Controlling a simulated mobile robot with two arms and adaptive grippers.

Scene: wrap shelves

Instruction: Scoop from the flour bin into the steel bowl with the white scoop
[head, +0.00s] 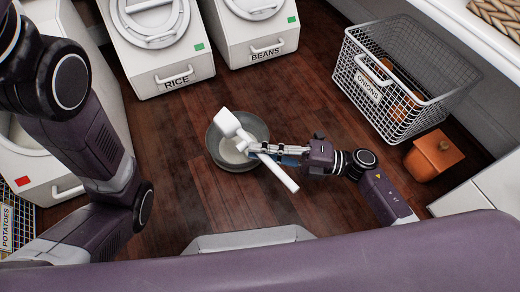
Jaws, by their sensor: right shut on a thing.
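The steel bowl (215,146) stands on the wooden floor near the middle of the head view, with pale flour-like stuff at its bottom. My right gripper (256,149) reaches in from the right over the bowl and is shut on the handle of the white scoop (228,122). The scoop's head is over the bowl's far part, and its handle points down to the right past the rim. The inside of the scoop is too small to read. My left arm crosses the left side; its gripper is out of view. A white bin (38,172) at left, mostly behind my left arm, has its label hidden.
A rice bin (180,70) and a beans bin (262,32), both with lids and green tags, stand at the back. A wire onions basket (400,85) and an orange-brown box (433,157) stand at right. A potatoes basket (12,215) is at far left. Floor around the bowl is clear.

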